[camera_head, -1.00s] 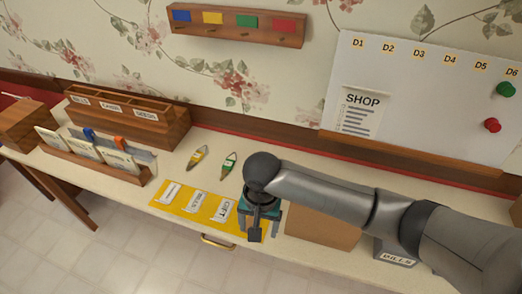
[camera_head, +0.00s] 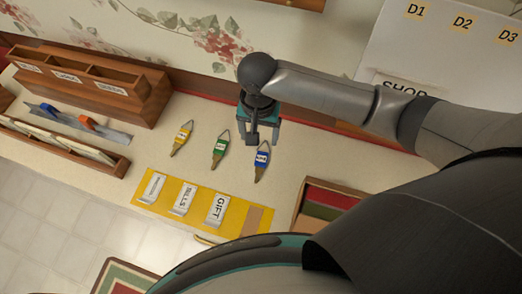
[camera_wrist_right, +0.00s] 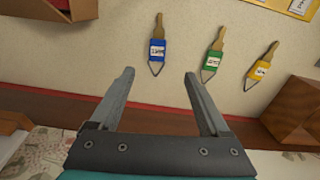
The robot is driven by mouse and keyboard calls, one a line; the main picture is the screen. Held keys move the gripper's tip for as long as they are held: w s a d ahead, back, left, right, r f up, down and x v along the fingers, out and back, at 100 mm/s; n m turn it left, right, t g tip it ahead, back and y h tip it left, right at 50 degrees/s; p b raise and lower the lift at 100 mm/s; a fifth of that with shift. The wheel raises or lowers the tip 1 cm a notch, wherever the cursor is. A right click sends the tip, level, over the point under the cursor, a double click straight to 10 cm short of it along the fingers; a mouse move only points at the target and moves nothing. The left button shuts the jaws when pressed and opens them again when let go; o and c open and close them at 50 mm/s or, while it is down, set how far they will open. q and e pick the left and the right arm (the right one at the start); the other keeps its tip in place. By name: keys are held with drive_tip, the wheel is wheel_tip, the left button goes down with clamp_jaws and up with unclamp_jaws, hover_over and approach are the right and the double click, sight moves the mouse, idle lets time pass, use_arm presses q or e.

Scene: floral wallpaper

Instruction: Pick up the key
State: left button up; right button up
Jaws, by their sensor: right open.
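Three keys with coloured tags lie apart on the pale tabletop: a yellow-tagged key (camera_head: 181,138), a green-tagged key (camera_head: 220,148) and a blue-tagged key (camera_head: 262,160). My right gripper (camera_head: 262,140) is open and empty, close to the wire-loop end of the blue-tagged key in the head view. In the right wrist view the fingers (camera_wrist_right: 160,76) are spread, with the blue-tagged key (camera_wrist_right: 157,50) ahead, roughly in line with the gap. The green-tagged key (camera_wrist_right: 212,62) and yellow-tagged key (camera_wrist_right: 261,70) lie to its right there. My left gripper is not in view.
A yellow mat (camera_head: 146,198) with labelled slips lies in front of the keys. A wooden compartment box (camera_head: 130,105) stands at the left, with a trowel-like tool (camera_head: 110,134) before it. An open wooden box (camera_head: 310,195) is at the right. The wall is behind.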

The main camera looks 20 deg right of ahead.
drive_tip(key=b, duration=0.1)
hover_over(262, 158)
drive_tip(key=f, duration=0.4)
drive_tip(key=a+f, duration=0.1)
drive_tip(key=f, duration=0.2)
drive_tip(key=shift+s+f, duration=0.1)
drive_tip(key=shift+s, duration=0.15)
drive_tip(key=shift+d+f+b, duration=0.1)
drive_tip(key=shift+f+b, duration=0.3)
drive_tip(key=shift+f, duration=0.4)
drive_tip(key=f, duration=0.1)
drive_tip(key=f+b, duration=0.1)
drive_tip(key=f, duration=0.2)
drive_tip(key=shift+w+d+f, duration=0.25)
drive_tip(key=shift+d+f, duration=0.1)
drive_tip(key=shift+f, duration=0.05)
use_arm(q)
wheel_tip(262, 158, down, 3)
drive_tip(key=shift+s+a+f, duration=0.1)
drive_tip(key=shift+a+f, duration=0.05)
use_arm(e)
drive_tip(key=shift+c, duration=0.2)
clamp_jaws()
